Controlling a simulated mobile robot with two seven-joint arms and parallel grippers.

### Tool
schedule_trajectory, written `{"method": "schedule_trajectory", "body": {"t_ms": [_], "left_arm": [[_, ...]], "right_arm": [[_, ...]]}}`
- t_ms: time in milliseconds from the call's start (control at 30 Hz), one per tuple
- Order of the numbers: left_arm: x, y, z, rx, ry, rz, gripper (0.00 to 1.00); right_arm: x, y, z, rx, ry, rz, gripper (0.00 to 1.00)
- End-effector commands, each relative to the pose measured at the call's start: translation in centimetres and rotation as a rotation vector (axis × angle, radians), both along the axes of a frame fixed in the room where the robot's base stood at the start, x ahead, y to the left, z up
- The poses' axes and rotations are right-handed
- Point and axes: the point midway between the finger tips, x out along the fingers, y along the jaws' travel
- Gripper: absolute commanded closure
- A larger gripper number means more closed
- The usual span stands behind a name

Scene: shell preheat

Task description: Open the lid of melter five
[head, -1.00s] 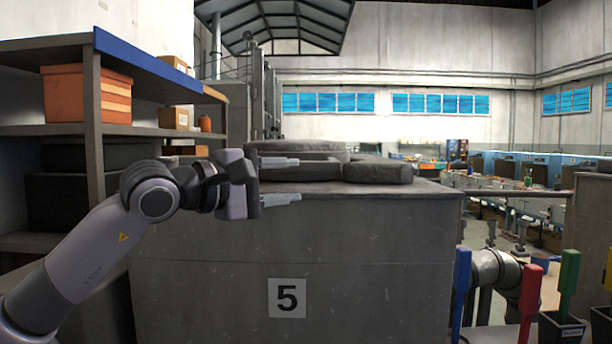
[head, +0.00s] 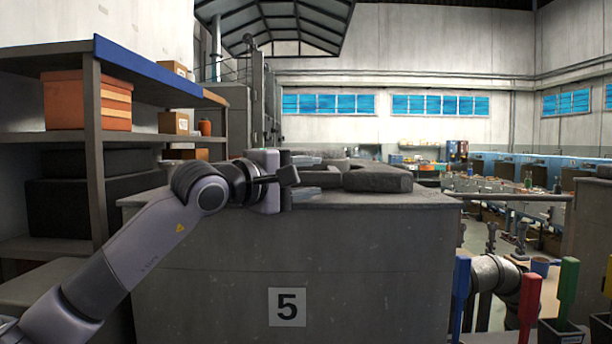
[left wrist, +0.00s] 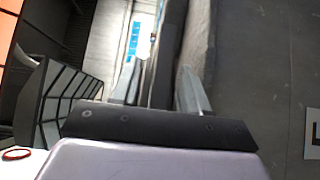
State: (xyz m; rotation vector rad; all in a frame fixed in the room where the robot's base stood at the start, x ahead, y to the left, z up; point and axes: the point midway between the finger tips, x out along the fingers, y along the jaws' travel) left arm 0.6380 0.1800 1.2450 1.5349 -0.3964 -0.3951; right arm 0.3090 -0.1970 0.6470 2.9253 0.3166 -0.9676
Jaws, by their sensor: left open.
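Melter five (head: 285,245) is a grey box with a "5" plate on its front, in the middle of the head view. A dark grey slab, seemingly its lid (head: 378,181), lies flat on top. My left gripper (head: 308,174) is open at the top front edge, left of the slab's near right part, with one finger above the other. My wrist hides part of the top. In the left wrist view, the two fingers (left wrist: 158,88) stand apart with a dark edge between them; contact cannot be told. My right gripper is not in view.
A shelf (head: 93,135) with an orange box (head: 88,101) stands close on the left. Blue (head: 461,295), red (head: 529,300) and green (head: 567,285) handles stand at the lower right. Workbenches lie farther back on the right.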

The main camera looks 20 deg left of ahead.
Motion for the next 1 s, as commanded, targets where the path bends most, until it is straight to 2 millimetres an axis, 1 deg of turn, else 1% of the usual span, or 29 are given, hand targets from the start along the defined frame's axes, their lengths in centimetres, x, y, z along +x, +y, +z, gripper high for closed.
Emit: {"method": "schedule_trajectory", "body": {"t_ms": [100, 133, 167, 200, 233, 267, 500, 667, 767, 867, 1000], "left_arm": [[0.0, 0.0, 0.0, 0.0, 0.0, 0.0, 0.55], [0.0, 0.0, 0.0, 0.0, 0.0, 0.0, 0.62], [0.0, 0.0, 0.0, 0.0, 0.0, 0.0, 0.72], [0.0, 0.0, 0.0, 0.0, 0.0, 0.0, 0.85], [0.0, 0.0, 0.0, 0.0, 0.0, 0.0, 0.94], [0.0, 0.0, 0.0, 0.0, 0.0, 0.0, 1.0], [-0.1, 0.1, 0.0, 0.0, 0.001, -0.003, 1.0], [-0.8, 0.7, -0.1, -0.002, 0.003, -0.022, 1.0], [-1.6, 1.3, -0.1, -0.002, 0.005, -0.045, 1.0], [-2.9, 2.0, -0.1, -0.002, 0.004, -0.079, 1.0], [-5.1, 3.4, -0.3, -0.001, 0.008, -0.14, 1.0]], "right_arm": [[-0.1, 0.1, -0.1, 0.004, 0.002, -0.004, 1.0], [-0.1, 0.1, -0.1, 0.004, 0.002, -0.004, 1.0], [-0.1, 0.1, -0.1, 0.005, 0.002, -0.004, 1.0], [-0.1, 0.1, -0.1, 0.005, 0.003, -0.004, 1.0], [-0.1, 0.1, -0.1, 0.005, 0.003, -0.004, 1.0], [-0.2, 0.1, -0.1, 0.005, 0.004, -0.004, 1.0], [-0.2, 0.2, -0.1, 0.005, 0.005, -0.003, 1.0], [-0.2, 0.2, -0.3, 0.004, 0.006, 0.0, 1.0], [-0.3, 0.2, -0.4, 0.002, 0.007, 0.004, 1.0], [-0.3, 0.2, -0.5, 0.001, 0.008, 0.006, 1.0], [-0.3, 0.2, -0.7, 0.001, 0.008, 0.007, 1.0]]}}
